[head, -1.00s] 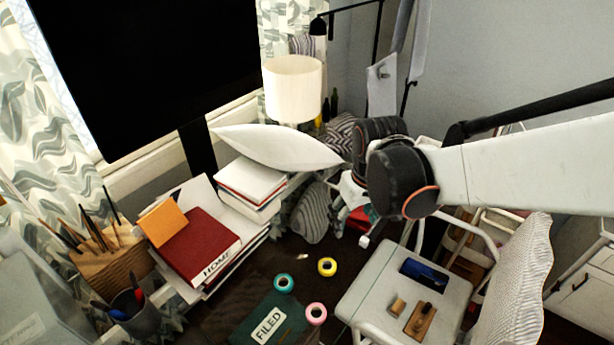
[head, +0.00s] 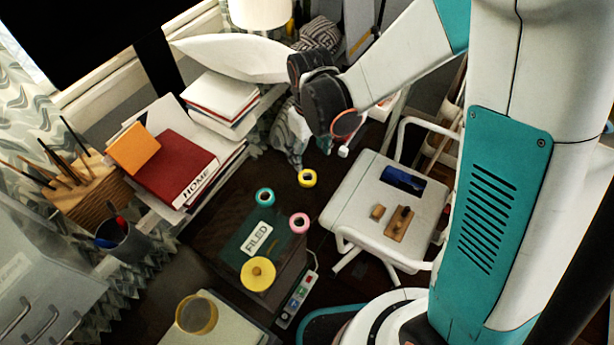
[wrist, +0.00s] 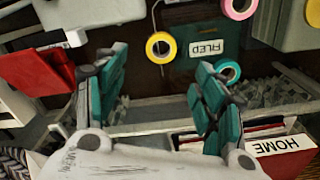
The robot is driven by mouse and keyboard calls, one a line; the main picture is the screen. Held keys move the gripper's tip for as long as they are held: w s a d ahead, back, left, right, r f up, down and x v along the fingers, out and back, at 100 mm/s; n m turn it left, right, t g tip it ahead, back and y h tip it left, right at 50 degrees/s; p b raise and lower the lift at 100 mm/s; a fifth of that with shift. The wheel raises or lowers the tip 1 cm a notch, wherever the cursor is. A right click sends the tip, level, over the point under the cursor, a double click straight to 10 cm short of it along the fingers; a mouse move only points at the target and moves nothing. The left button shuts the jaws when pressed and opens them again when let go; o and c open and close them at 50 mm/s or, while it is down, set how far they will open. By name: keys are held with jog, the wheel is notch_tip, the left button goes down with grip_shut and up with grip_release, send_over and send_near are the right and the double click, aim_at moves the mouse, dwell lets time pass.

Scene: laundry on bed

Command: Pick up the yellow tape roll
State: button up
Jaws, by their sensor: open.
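The yellow tape roll (head: 307,184) is a small ring on the dark surface, left of the white chair. It shows in the wrist view (wrist: 150,51) at top centre, beyond the fingertips and beside the green "FILED" folder. My gripper (wrist: 160,88) is open, with its teal fingers spread wide and nothing between them. The roll is apart from both fingers. In the head view my dark wrist is above and behind the roll, and the fingers are mostly hidden.
A teal roll (head: 265,197) and a pink roll (head: 299,223) are close by. The "FILED" folder (head: 240,236) bears a larger yellow disc (head: 258,274). The white chair (head: 350,205) is to the right; stacked books (head: 175,168) are to the left.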

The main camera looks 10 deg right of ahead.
jog(key=b, duration=0.1)
send_near(309, 177)
jog(key=shift+s+f, duration=0.5)
jog(key=shift+s, duration=0.05)
jog(key=shift+s+f+b, duration=0.2)
jog(key=shift+f+b, duration=0.5)
jog(key=shift+f, duration=0.8)
jog(key=shift+s+f+b, duration=0.15)
jog(key=shift+f+b, duration=0.55)
jog(key=shift+f, duration=0.75)
jog(key=shift+r, duration=0.1)
jog(key=c, duration=1)
